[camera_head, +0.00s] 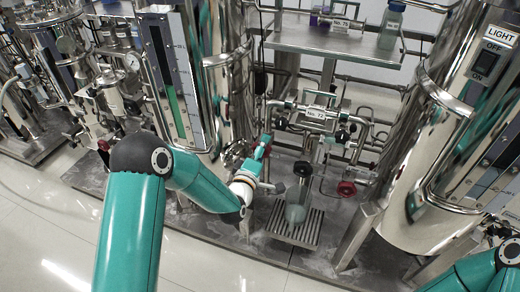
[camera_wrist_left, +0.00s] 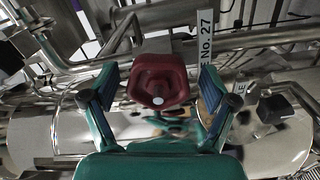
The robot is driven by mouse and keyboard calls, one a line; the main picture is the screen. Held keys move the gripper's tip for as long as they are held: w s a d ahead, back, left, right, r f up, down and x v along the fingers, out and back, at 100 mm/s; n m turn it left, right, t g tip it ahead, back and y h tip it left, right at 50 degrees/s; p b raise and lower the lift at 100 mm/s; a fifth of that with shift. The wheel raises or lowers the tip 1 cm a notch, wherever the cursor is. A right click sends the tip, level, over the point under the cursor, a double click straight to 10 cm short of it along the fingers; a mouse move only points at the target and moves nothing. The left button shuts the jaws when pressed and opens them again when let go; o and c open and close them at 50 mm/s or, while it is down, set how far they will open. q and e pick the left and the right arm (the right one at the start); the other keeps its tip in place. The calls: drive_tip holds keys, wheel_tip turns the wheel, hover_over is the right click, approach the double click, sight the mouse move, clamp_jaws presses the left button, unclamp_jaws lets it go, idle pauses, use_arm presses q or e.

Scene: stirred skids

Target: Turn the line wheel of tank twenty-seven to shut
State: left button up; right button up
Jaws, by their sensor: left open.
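In the left wrist view a dark red line wheel (camera_wrist_left: 158,82) stands between the two fingers of my left gripper (camera_wrist_left: 160,92). The fingers are open, one on each side, with a gap visible to the wheel. A white tag (camera_wrist_left: 206,45) reading "No. 27" hangs just right of the wheel. In the head view my left gripper (camera_head: 262,150) reaches to the pipework at the front of the middle skid, where a bit of red shows between its teal parts. My right arm shows at the lower right corner; its gripper is out of view.
Another red wheel (camera_head: 346,189) and a black handle (camera_head: 303,169) sit right of my left gripper. A clear cylinder (camera_head: 297,208) stands on a grated tray (camera_head: 310,231). A pipe tag (camera_head: 316,114) is hard to read. Steel tanks (camera_head: 425,180) flank the pipework.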

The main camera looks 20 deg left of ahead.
use_arm(q)
drive_tip(key=c, duration=1.2)
drive_tip(key=shift+o, duration=0.2)
drive_tip(key=shift+a, duration=0.2)
drive_tip(key=shift+d+f+m+b, duration=0.1)
drive_tip(key=shift+f+m+b, duration=0.1)
drive_tip(key=shift+m+b, duration=0.7)
drive_tip(key=m+b, duration=0.6)
drive_tip(key=b, duration=0.2)
drive_tip(key=shift+f, duration=0.15)
drive_tip(key=m+b, duration=0.3)
drive_tip(key=m, duration=0.1)
drive_tip(key=shift+m+b, duration=0.3)
drive_tip(key=shift+m, duration=0.1)
drive_tip(key=shift+d+m+b, duration=0.1)
drive_tip(key=shift+m+b, duration=0.85)
drive_tip(key=shift+m, duration=0.95)
